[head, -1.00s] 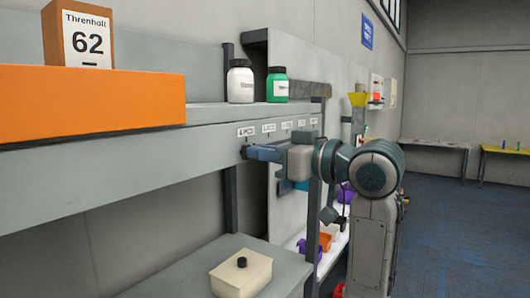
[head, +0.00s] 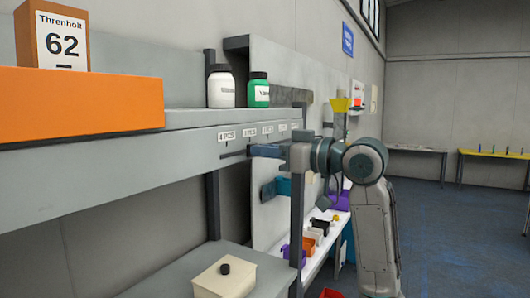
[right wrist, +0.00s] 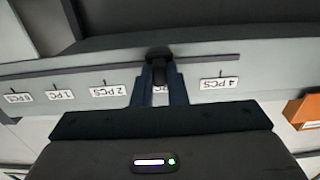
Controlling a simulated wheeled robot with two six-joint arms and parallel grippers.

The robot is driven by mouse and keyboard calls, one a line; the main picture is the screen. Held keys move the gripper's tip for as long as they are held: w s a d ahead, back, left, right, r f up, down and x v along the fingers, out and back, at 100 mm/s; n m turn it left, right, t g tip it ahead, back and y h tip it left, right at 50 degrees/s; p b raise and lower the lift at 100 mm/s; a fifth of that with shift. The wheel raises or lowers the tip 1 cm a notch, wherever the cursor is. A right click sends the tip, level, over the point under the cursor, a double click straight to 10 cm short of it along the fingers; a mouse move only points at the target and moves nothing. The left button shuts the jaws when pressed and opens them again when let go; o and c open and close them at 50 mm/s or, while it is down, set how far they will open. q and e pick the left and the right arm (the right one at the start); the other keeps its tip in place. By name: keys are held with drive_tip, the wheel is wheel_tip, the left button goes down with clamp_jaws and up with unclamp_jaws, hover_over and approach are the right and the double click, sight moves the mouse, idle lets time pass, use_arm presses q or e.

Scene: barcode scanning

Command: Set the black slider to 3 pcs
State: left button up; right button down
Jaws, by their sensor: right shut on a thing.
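My right gripper (head: 252,151) reaches in from the right to the front face of the grey shelf and is shut on the black slider (right wrist: 158,70). The slider sits between the two fingers (right wrist: 160,95) on a dark horizontal slot (right wrist: 90,70). In the right wrist view it lines up with a partly covered label (right wrist: 160,89), between the 2 PCS label (right wrist: 108,91) and the 4 PCS label (right wrist: 219,83). In the head view the fingers hide the slider under the second label from the left (head: 250,132). My left gripper is out of view.
An orange box (head: 80,105), a box marked 62 (head: 62,40), a white jar (head: 221,88) and a green jar (head: 258,92) stand on the shelf. A cream box with a black knob (head: 240,280) stands on the lower surface. Coloured bins (head: 315,235) lie beyond.

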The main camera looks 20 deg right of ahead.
drive_tip(key=c, duration=1.4)
unclamp_jaws()
drive_tip(key=shift+c, duration=0.2)
drive_tip(key=b+v, duration=0.5)
drive_tip(key=v, duration=0.5)
drive_tip(key=shift+s+d, duration=0.25)
drive_tip(key=shift+s, duration=0.05)
drive_tip(key=shift+f, duration=0.1)
